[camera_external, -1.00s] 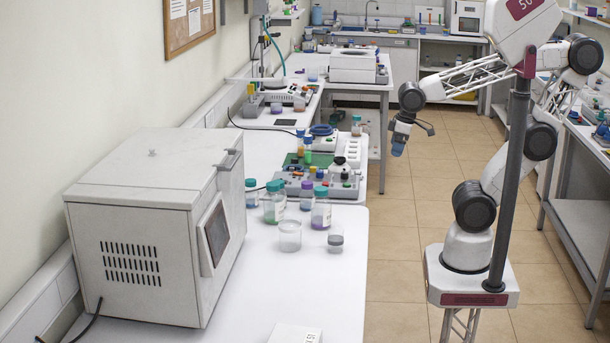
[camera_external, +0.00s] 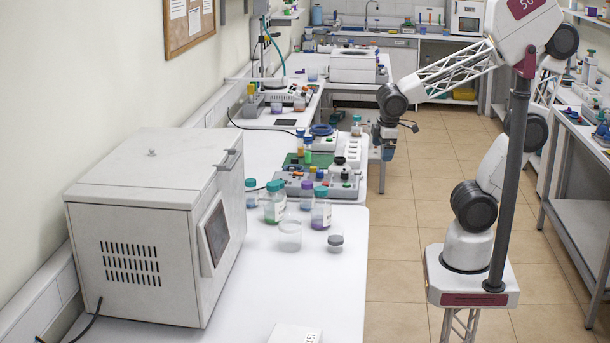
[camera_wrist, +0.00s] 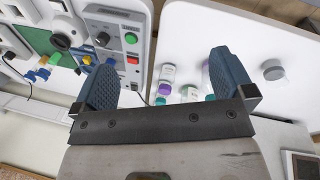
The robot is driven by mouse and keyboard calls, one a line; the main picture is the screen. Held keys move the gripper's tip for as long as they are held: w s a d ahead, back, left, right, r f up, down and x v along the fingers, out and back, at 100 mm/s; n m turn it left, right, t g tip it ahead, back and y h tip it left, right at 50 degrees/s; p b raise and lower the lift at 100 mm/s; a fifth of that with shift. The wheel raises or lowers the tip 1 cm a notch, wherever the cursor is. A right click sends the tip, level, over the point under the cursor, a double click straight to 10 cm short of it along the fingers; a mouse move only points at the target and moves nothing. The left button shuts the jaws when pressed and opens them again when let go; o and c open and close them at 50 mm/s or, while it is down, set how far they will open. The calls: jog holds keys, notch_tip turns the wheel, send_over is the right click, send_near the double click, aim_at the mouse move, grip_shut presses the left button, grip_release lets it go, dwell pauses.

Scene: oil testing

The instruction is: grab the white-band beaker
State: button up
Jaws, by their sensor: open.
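A clear, pale beaker (camera_external: 290,235) stands on the white bench right of the grey box. A smaller beaker (camera_external: 335,242) with dark grey contents stands just to its right. I cannot make out for certain which one carries a white band. In the wrist view a grey-topped round vessel (camera_wrist: 273,70) stands on the white surface, right of my right finger. My gripper (camera_wrist: 163,72) is open and empty, its two blue fingers spread. In the external view my gripper (camera_external: 388,150) hangs by the bench's right edge, behind and well apart from the beakers.
Capped bottles (camera_external: 275,203) stand close behind the beakers, and they show between my fingers in the wrist view. A control panel (camera_external: 330,185) with knobs lies farther back. The big grey box (camera_external: 150,225) fills the bench's left. The bench front (camera_external: 320,285) is mostly clear.

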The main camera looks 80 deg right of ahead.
jog(key=w+a+f+n+h, duration=0.2)
jog(key=w+a+n+h, duration=0.2)
jog(key=w+a+n, duration=0.4)
jog(key=n+t+h, duration=0.4)
jog(key=n+t, duration=0.4)
jog(key=n, duration=0.7)
send_over(290, 234)
jog(key=s+a, duration=0.2)
jog(key=s, duration=0.2)
notch_tip(290, 234, down, 10)
jog(key=shift+s+r, duration=0.2)
jog(key=shift+d, duration=0.1)
jog(key=shift+x, duration=1.25)
